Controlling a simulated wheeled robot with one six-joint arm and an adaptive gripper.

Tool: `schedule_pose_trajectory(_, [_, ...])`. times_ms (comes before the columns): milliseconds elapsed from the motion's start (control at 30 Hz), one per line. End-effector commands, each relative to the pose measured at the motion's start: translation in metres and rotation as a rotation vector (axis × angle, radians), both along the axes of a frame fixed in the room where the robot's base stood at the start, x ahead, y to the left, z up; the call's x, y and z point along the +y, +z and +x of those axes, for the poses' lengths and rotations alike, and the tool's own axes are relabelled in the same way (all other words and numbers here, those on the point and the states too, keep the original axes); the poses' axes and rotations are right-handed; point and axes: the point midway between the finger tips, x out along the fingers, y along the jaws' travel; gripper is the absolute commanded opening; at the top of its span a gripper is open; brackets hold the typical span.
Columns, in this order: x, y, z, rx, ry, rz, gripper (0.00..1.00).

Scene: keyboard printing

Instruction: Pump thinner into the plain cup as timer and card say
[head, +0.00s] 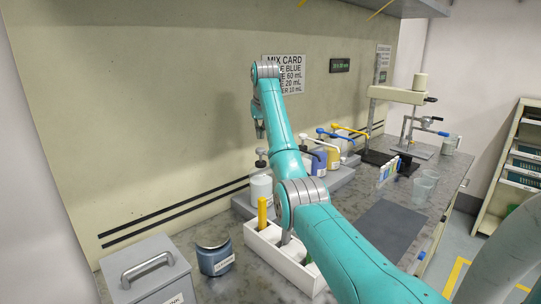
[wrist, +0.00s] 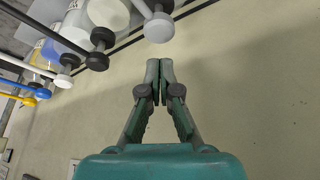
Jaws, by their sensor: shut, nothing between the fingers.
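My gripper (head: 259,128) is shut and empty, raised near the wall above the pump bottles. In the wrist view its fingertips (wrist: 159,72) meet just below a pale round pump head (wrist: 158,28), apart from it in the picture. A white pump bottle (head: 261,189) stands nearest; blue (head: 318,161) and yellow (head: 333,160) ones stand farther along. I cannot read which holds thinner. Clear cups (head: 427,180) stand on the bench at right; I cannot tell which is plain. The mix card (head: 292,62) is partly hidden by my arm. The timer (head: 340,65) has green digits, too small to read.
A white divided holder (head: 262,250) with a yellow-handled tool stands in front, beside a dark jar (head: 214,257) and a grey lidded box (head: 148,272). A dark mat (head: 392,226) lies clear on the bench. A press-like stand (head: 405,95) stands at the back.

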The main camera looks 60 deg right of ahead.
Motion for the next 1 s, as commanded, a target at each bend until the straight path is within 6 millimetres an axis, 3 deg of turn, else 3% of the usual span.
schedule_pose_trajectory(433, [0.0,0.036,0.0,-0.001,0.0,-0.001,0.0])
schedule_pose_trajectory(1000, [0.0,0.038,0.0,0.0,0.0,0.0,0.0])
